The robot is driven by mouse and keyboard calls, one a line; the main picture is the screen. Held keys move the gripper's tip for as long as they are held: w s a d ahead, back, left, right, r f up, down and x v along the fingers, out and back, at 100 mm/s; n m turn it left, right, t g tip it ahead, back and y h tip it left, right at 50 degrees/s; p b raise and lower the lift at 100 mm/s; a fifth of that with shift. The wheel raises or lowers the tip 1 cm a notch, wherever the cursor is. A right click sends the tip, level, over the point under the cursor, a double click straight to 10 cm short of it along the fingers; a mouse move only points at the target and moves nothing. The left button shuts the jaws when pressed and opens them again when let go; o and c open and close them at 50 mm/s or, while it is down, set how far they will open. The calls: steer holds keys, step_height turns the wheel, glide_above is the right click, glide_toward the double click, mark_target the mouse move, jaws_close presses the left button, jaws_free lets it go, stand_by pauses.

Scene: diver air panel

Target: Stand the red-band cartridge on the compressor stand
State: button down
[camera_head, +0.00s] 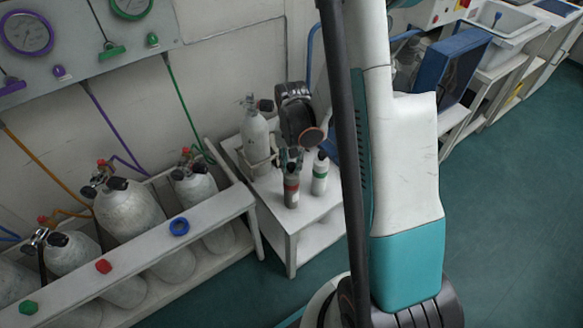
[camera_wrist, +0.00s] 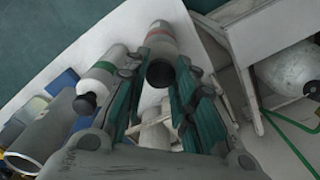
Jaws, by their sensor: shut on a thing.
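The red-band cartridge (camera_head: 291,193) is a grey cylinder with a red band and dark top. In the head view it is upright below my gripper (camera_head: 290,158), over the low white table (camera_head: 318,208). My gripper is shut on its top end. In the wrist view the red-band cartridge (camera_wrist: 161,40) runs up from between the fingers (camera_wrist: 160,72). Whether its base touches the tabletop cannot be told. A green-band cartridge (camera_head: 320,174) stands close to its right; it also shows in the wrist view (camera_wrist: 102,72). No compressor stand can be made out for certain.
A white cylinder (camera_head: 254,137) stands at the table's back left. A rack of large tanks (camera_head: 130,212) is at the left, its rail carrying coloured caps. A blue panel (camera_head: 468,62) and a sink (camera_head: 500,20) are at the upper right. Open floor (camera_head: 510,200) lies right.

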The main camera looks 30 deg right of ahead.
steer(key=shift+f, duration=0.75)
steer(key=c, duration=1.3)
jaws_free()
step_height(320, 180, up, 12)
steer(key=p, duration=0.4)
steer(key=shift+p, duration=0.4)
